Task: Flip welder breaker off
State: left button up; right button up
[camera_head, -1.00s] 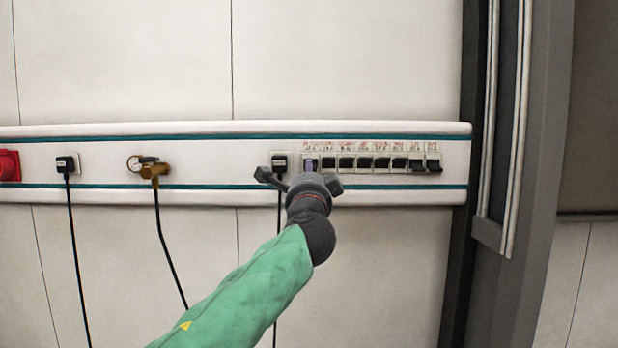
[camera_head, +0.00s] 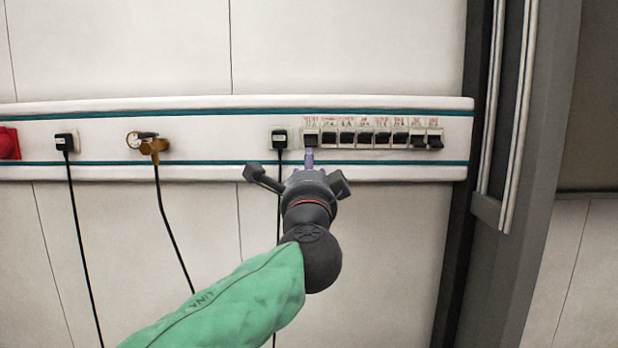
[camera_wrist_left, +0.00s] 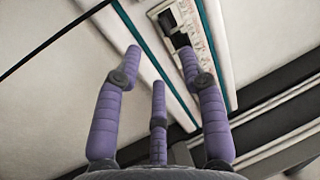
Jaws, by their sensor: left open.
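A row of small black breaker switches (camera_head: 364,138) with red labels above sits at the right part of a white wall rail. The labels are too small to read, so I cannot tell which is the welder breaker. The two rightmost switches have their black toggles lower than the others. My left gripper (camera_head: 305,172) is open and empty, just below the leftmost breaker (camera_head: 310,138). One purple finger points up toward that breaker; I cannot tell if it touches. In the left wrist view my spread fingers (camera_wrist_left: 160,62) show, with the breaker row (camera_wrist_left: 178,25) beyond the right fingertip.
The white rail (camera_head: 220,142) also carries a black plug (camera_head: 280,139) with a cable left of the breakers, a brass gauge fitting (camera_head: 153,144), another black plug (camera_head: 66,142) and a red socket (camera_head: 8,143). A dark upright frame (camera_head: 470,200) stands right of the rail.

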pick_arm(q)
jog(key=shift+v, duration=1.3)
jog(key=shift+f, duration=0.1)
jog(key=w+d+f+g+h+p, duration=0.1)
jog(key=w+d+f+g, duration=0.2)
jog(key=f, duration=1)
jog(key=w+f+g+h+p, duration=0.1)
jog(key=w+f+g, duration=0.35)
jog(key=f, duration=0.85)
notch_tip(320, 180, down, 23)
jog(key=s+a+n+g, duration=0.2)
jog(key=g, duration=0.3)
jog(key=s+a+f+n+g+h+p, duration=0.1)
jog(key=s+a+f+n+g, duration=0.2)
jog(key=s+f, duration=0.5)
jog(key=s+a+f+n+g+h+p, duration=0.15)
jog(key=s+f+n, duration=0.3)
jog(key=f, duration=0.85)
jog(key=s+a+f+n+g, duration=0.1)
jog(key=s+a+f+n, duration=0.1)
jog(key=s, duration=0.4)
jog(key=s+a+f+n+g+p, duration=0.1)
jog(key=s+a+f+n, duration=0.1)
jog(key=s+f+n, duration=0.3)
jog(key=s+a+f+n+g+p, duration=0.1)
jog(key=s+a+f+n, duration=0.1)
jog(key=s, duration=0.7)
jog(key=shift+s+a+f+n, duration=0.15)
jog(key=shift+s+f+n, duration=0.1)
jog(key=shift+f+n, duration=0.65)
